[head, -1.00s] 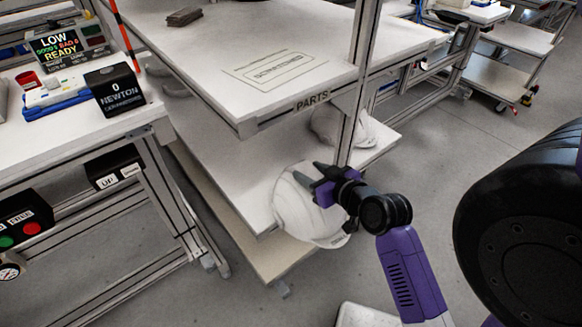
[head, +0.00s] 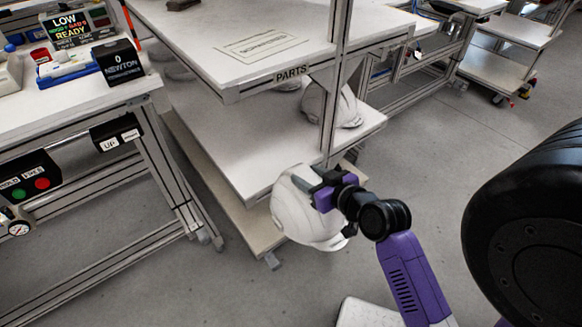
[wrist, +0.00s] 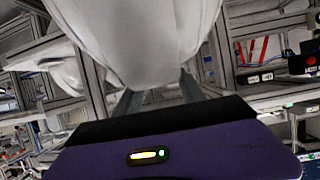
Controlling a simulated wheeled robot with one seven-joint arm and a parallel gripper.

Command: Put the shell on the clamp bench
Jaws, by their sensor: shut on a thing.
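A white helmet shell (head: 303,212) is held in my gripper (head: 318,180) in the head view, just in front of the parts rack. My gripper is shut on the shell, which hangs clear of the shelf. In the wrist view the shell (wrist: 145,35) fills the top middle, above the two fingers, and their tips are partly hidden by it. A bench with a black force display (head: 115,62) reading 0 Newton stands at the left of the head view. It has up and red and green buttons on its front. I cannot make out clamp jaws there.
The parts rack (head: 230,150) has a middle shelf with another white shell (head: 335,105) at its back right, and an upright post close to my gripper. A lower shelf juts out below. Grey floor (head: 130,270) lies open between bench and rack.

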